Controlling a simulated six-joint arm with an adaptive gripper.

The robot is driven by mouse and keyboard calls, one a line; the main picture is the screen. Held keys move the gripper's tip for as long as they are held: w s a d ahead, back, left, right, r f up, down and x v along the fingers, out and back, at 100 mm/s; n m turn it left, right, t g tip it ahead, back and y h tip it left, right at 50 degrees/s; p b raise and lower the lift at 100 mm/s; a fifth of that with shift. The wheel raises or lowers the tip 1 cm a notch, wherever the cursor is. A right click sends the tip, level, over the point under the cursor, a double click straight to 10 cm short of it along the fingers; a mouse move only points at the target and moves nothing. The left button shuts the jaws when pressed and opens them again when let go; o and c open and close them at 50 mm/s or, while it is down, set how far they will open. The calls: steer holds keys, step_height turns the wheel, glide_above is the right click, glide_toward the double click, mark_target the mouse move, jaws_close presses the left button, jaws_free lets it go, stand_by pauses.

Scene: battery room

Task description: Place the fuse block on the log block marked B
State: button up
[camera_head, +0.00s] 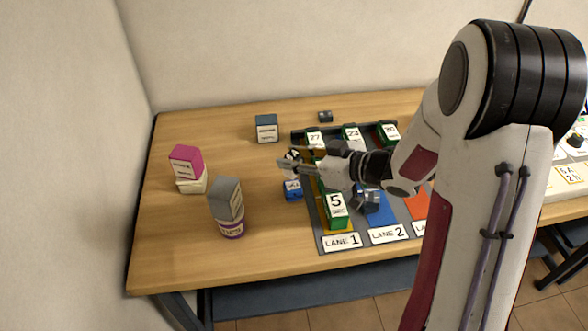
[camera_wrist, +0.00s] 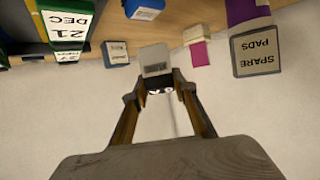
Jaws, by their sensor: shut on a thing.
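My gripper (camera_head: 290,160) is above the table, to the left of the lane tray. In the wrist view, its fingers (camera_wrist: 158,88) are closed around a small grey block (camera_wrist: 155,58) with a pale label. The label's lettering is too small to read, so I cannot confirm that it is the fuse block. In the head view the held block is small and partly hidden by the fingers. No letter B is legible. Candidate labelled blocks are a blue one (camera_head: 292,190) below the gripper and a dark slate one (camera_head: 266,128) at the back.
A magenta block (camera_head: 186,160) sits on a cream block (camera_head: 192,183). A grey "SPARE PADS" block (camera_wrist: 256,52) sits on a purple block (camera_head: 231,229). Bare wood lies between the stacks.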

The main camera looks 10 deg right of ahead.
steer(key=shift+f, duration=2.05)
steer(key=shift+f, duration=0.2)
steer(key=o, duration=1.1)
steer(key=shift+o, duration=0.2)
steer(key=shift+r, duration=0.15)
steer(key=shift+d+r, duration=0.1)
steer(key=shift+d, duration=0.05)
steer(key=shift+v, duration=5.9)
steer(key=shift+s, duration=0.15)
